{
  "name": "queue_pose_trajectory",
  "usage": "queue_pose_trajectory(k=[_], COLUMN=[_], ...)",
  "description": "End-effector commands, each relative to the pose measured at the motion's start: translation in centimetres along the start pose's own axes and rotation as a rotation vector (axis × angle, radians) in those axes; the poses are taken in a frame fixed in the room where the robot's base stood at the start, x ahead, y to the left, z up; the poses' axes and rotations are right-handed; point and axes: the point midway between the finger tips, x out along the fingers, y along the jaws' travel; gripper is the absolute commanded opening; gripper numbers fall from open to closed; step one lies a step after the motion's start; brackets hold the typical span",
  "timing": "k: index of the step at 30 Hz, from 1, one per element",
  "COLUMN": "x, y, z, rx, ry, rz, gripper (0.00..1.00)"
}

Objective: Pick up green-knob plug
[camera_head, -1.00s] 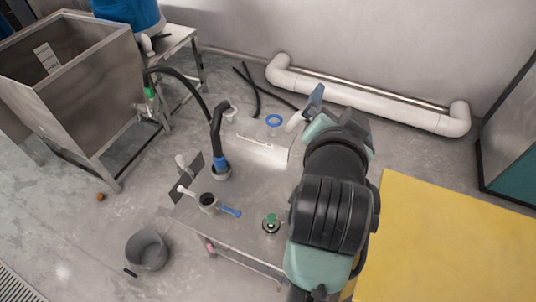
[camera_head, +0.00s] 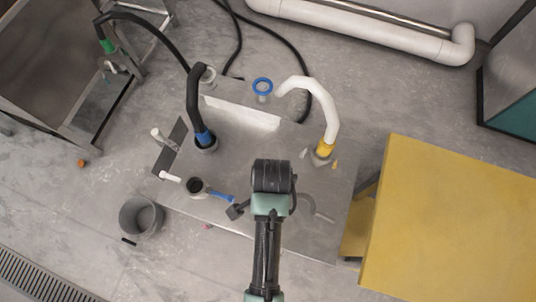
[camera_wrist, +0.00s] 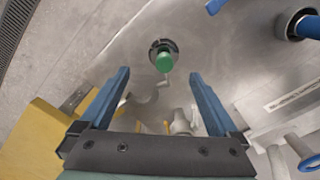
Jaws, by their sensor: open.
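The green-knob plug (camera_wrist: 164,61) stands on the metal tabletop in the wrist view, its green knob seen from above over a dark round base. My gripper (camera_wrist: 160,74) is open, with its two blue fingers spread to either side of the knob in the picture. The plug appears beyond the fingertips, and nothing is between the jaws; the exact gap is hard to tell. In the head view, my arm hides the plug and most of the gripper.
A yellow platform (camera_head: 455,220) is at right, a grey bucket (camera_head: 141,217) at left.

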Motion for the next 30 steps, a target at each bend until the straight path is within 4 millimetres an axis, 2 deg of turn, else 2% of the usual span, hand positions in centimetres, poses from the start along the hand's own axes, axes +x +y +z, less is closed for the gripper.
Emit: queue_pose_trajectory(k=[3, 10, 18, 22, 28, 29, 30], x=[1.8, 3.3, 7.0, 7.8, 7.8, 7.8, 7.8], y=[0.0, -0.2, -0.5, -0.5, -0.5, -0.6, -0.5], z=[0.0, 0.0, 0.1, 0.1, 0.1, 0.1, 0.1], rx=[-0.001, -0.002, -0.001, -0.001, -0.001, -0.001, -0.001], ry=[0.0, 0.001, 0.001, 0.002, 0.002, 0.002, 0.002], rz=[0.001, -0.001, -0.001, -0.003, -0.004, -0.004, -0.004], gripper=[0.96, 0.96, 0.96, 0.96, 0.96, 0.95, 0.87])
